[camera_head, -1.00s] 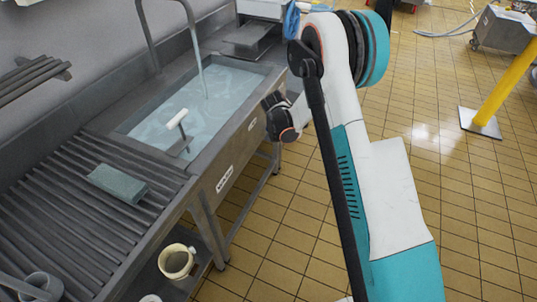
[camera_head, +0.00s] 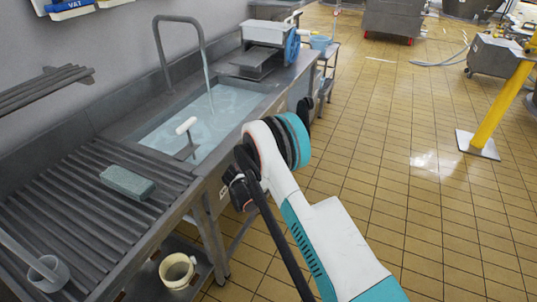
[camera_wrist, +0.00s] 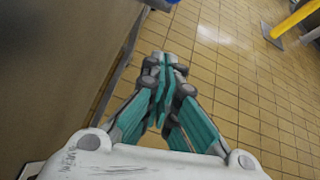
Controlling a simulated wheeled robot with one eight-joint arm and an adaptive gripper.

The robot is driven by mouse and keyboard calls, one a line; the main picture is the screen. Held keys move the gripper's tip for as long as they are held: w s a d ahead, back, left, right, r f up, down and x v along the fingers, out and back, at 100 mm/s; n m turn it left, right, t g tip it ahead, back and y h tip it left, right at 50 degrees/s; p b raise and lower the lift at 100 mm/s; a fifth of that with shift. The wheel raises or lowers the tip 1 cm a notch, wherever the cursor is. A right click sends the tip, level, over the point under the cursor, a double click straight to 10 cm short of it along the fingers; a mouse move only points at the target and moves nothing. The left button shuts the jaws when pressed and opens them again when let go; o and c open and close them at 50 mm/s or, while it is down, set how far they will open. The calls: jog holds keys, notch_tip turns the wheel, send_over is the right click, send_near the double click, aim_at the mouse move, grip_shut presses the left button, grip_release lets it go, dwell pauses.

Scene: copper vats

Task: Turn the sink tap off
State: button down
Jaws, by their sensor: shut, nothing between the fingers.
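The sink tap (camera_head: 159,45) is a tall curved grey pipe at the back of the sink, in the head view. Water (camera_head: 208,75) runs from its spout into the basin (camera_head: 222,110), which holds water. A short lever with a white grip (camera_head: 186,125) stands at the basin's near left corner. My gripper (camera_wrist: 163,66) is shut and empty in the wrist view, over the tiled floor beside a grey panel. It is apart from the tap and the lever. In the head view my arm stands right of the sink and I cannot make out the fingers.
A green block (camera_head: 128,182) lies on the slatted drainboard (camera_head: 60,215). A cream pot (camera_head: 177,270) stands on the lower shelf. A white and grey device (camera_head: 266,32) stands past the basin. A yellow post (camera_head: 497,105) rises at right. The tiled floor between is clear.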

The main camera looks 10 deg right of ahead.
jog(key=w+d+f+b, duration=0.2)
jog(key=w+d+b, duration=0.3)
jog(key=w, duration=0.5)
jog(key=shift+d+f, duration=0.2)
jog(key=shift+d, duration=0.15)
jog(key=shift+s+r, duration=0.1)
